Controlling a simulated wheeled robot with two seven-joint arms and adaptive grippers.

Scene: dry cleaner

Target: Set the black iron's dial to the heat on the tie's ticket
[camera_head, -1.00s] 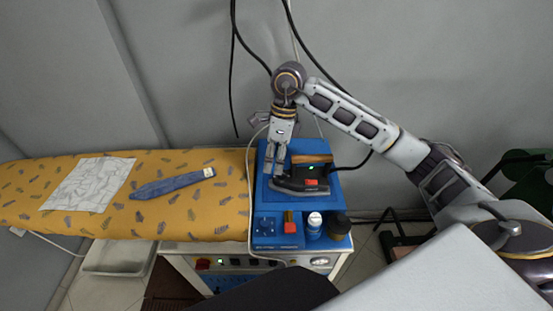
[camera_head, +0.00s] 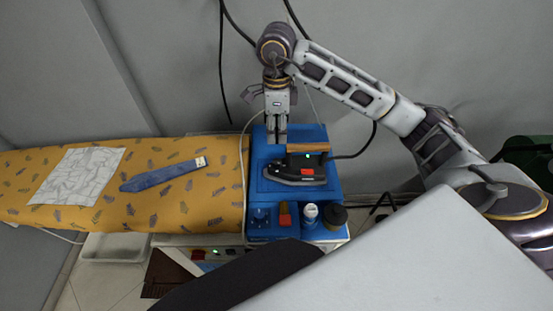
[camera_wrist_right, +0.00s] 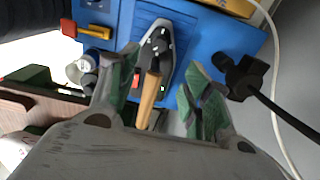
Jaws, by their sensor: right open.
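The black iron (camera_head: 290,173) with a wooden handle (camera_head: 307,148) rests on a blue station (camera_head: 262,150); a red part and a small green light show on its side. I cannot make out dial markings. In the right wrist view the iron (camera_wrist_right: 157,48) lies beyond the fingers, its handle (camera_wrist_right: 149,98) seen between them. My right gripper (camera_head: 276,136) is open and empty, just behind and above the iron's left part; its fingers (camera_wrist_right: 162,75) are spread. The blue tie (camera_head: 160,178) lies on the board, its white ticket (camera_head: 201,162) too small to read. My left gripper is not in view.
The yellow patterned ironing board (camera_head: 90,210) bears a white patterned cloth (camera_head: 78,175). An orange-red item (camera_head: 285,215), a white bottle (camera_head: 310,212) and a dark round container (camera_head: 336,215) stand at the station's front. Black cables hang behind.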

